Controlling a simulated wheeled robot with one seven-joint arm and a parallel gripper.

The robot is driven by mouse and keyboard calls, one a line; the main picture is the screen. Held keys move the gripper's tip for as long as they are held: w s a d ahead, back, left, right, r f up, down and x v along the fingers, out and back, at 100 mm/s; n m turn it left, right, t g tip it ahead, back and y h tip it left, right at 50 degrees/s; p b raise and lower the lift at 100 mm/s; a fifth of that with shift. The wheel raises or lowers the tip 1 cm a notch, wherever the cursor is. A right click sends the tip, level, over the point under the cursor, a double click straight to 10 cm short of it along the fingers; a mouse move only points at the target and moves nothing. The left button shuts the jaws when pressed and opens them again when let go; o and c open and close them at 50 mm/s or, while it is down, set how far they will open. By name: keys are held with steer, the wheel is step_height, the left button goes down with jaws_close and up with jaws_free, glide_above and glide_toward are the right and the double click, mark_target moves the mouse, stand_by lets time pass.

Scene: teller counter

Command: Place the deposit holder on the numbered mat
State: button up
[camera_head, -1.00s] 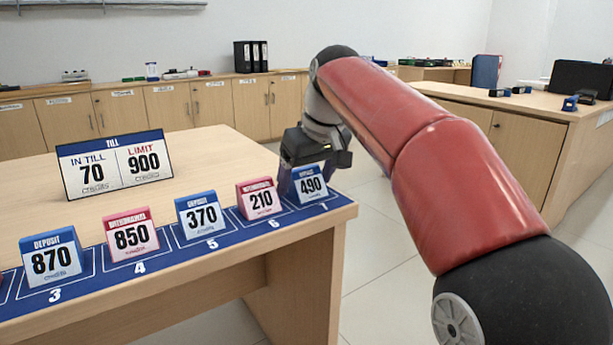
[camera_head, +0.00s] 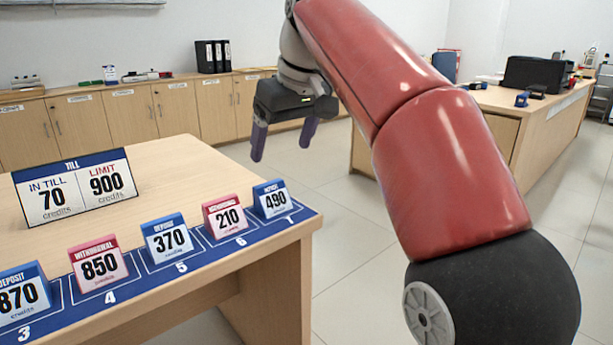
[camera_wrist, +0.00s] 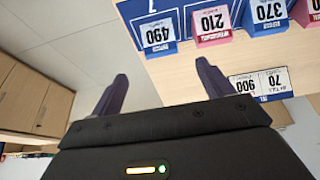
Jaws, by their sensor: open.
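The blue numbered mat (camera_head: 228,257) lies along the counter's front edge. The blue deposit holder reading 490 (camera_head: 271,199) stands upright at its right end, by the 7; it also shows in the wrist view (camera_wrist: 157,34). Other blue deposit holders read 370 (camera_head: 167,239) and 870 (camera_head: 18,294), by 5 and 3. Red withdrawal holders read 210 (camera_head: 224,217) and 850 (camera_head: 97,264), by 6 and 4. My gripper (camera_head: 283,146) is open and empty, raised above and behind the 490 holder, touching nothing; its fingers also show in the wrist view (camera_wrist: 160,88).
The till sign (camera_head: 75,188) stands on the counter (camera_head: 165,177), reading 70 in till and limit 900. Open floor (camera_head: 352,215) lies to the right. Cabinets with black binders (camera_head: 212,57) line the back wall.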

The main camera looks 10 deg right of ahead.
steer(key=s+d+f+m+t+h, duration=0.1)
steer(key=s+d+f+m, duration=0.2)
steer(key=s+d+f, duration=0.3)
steer(key=s+d+f+m+h, duration=0.1)
steer(key=s+d+f+m, duration=0.2)
steer(key=s+f, duration=1.4)
steer(key=d+f, duration=0.3)
steer(key=d, duration=0.1)
steer(key=shift+m+t+h, duration=0.3)
steer(key=shift+m+t, duration=0.1)
step_height(320, 180, up, 4)
steer(key=p, duration=0.4)
